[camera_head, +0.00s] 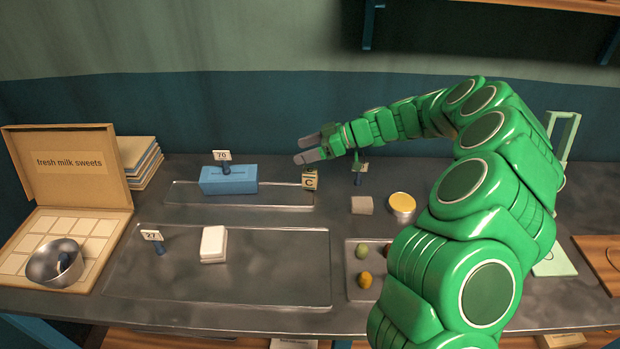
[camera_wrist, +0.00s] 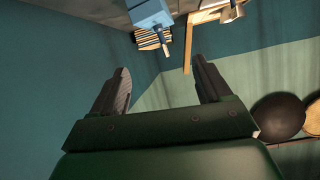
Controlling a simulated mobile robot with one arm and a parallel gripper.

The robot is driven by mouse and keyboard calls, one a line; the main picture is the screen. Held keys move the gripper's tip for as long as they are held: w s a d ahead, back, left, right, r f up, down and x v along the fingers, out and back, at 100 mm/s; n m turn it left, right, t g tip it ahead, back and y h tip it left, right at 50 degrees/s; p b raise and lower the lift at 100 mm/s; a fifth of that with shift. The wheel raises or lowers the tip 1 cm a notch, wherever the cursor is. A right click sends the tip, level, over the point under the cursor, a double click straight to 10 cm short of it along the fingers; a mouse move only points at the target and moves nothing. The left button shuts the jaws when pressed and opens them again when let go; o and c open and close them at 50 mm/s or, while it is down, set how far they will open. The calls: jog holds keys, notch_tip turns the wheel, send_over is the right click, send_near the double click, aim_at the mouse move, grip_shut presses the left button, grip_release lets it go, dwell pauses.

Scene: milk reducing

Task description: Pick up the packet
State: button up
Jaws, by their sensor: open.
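No object is labelled as the packet, so I cannot tell which one it is. A white rounded block (camera_head: 213,244) lies on the front tray (camera_head: 270,285). A blue box (camera_head: 228,180) sits on the back tray (camera_head: 275,197), and it also shows at the top of the wrist view (camera_wrist: 148,14). A small grey-beige block (camera_head: 362,205) lies right of the trays. My gripper (camera_head: 308,150) is open and empty, above the back of the counter, right of the blue box. Its two fingers stand apart in the wrist view (camera_wrist: 160,88).
A letter cube (camera_head: 309,181) stands below my gripper at the back tray's right end. A yellow-topped tin (camera_head: 402,203) is near my arm. At left are an open box (camera_head: 75,165), a metal bowl (camera_head: 56,263) and a stack (camera_head: 140,160). The front tray is mostly bare.

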aim_at(316, 171)
jog(key=shift+t, duration=0.5)
jog(key=w+d+f, duration=0.2)
jog(key=w+f, duration=0.1)
jog(key=shift+w+f, duration=0.1)
jog(key=shift+f, duration=2.2)
notch_tip(316, 171, down, 3)
jog(key=shift+r, duration=0.1)
jog(key=shift+x, duration=1.2)
jog(key=shift+a, duration=0.35)
jog(key=shift+c, duration=0.2)
jog(key=c, duration=1)
jog(key=shift+c, duration=0.2)
